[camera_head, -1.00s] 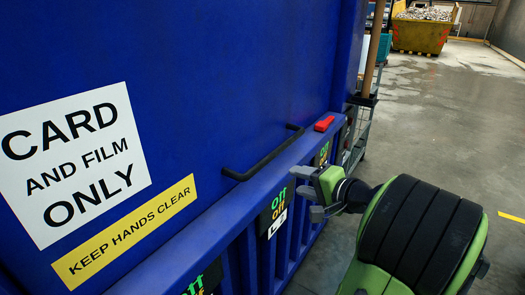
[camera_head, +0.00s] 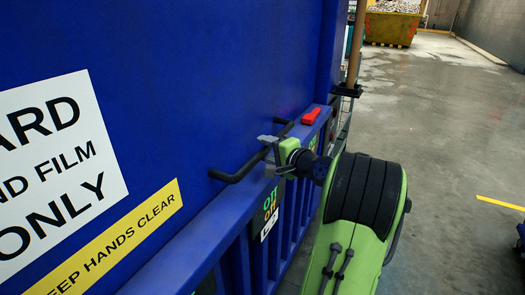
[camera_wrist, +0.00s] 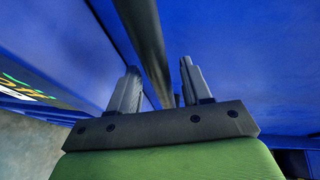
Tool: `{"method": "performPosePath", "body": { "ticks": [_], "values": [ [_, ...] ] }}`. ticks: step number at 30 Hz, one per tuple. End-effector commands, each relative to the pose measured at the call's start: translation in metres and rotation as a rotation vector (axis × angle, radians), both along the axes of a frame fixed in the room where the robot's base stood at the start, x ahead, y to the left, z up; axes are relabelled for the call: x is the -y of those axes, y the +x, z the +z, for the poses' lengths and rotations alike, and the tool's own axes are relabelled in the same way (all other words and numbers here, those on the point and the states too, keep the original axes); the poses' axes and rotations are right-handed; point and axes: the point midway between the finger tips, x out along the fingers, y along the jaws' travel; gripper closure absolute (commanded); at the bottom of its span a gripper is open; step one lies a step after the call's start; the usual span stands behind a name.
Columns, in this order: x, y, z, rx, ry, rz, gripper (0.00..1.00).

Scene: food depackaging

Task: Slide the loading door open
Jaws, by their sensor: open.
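The blue loading door (camera_head: 190,80) fills the left and middle of the head view. It carries a black bar handle (camera_head: 238,174) near its lower edge. My gripper (camera_head: 272,153) is at the far part of the handle, with its fingers at the bar. In the wrist view, the two grey fingers of my gripper (camera_wrist: 158,92) stand apart, and the black handle (camera_wrist: 146,40) runs between them. The gripper is open; I cannot tell whether a finger touches the bar.
A red block (camera_head: 311,116) sits on the blue ledge just beyond the handle. Signs (camera_head: 45,170) are on the door. A yellow skip (camera_head: 392,27) stands far back. The concrete floor (camera_head: 440,130) to the right is largely clear.

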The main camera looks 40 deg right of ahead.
Motion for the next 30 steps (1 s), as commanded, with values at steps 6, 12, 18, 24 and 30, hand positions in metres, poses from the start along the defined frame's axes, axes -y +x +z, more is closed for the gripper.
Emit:
{"method": "performPosePath", "body": {
  "ticks": [6,12,18,24,30],
  "values": [
    [0.003,0.022,-0.004,0.000,-0.001,0.000,0.52],
    [0.003,0.023,-0.004,0.000,0.000,-0.001,0.52],
    [0.003,0.023,-0.004,0.000,-0.001,-0.001,0.78],
    [0.003,0.023,-0.004,-0.001,-0.001,0.000,1.00],
    [0.003,0.022,-0.004,-0.001,-0.001,0.000,1.00]
  ]
}}
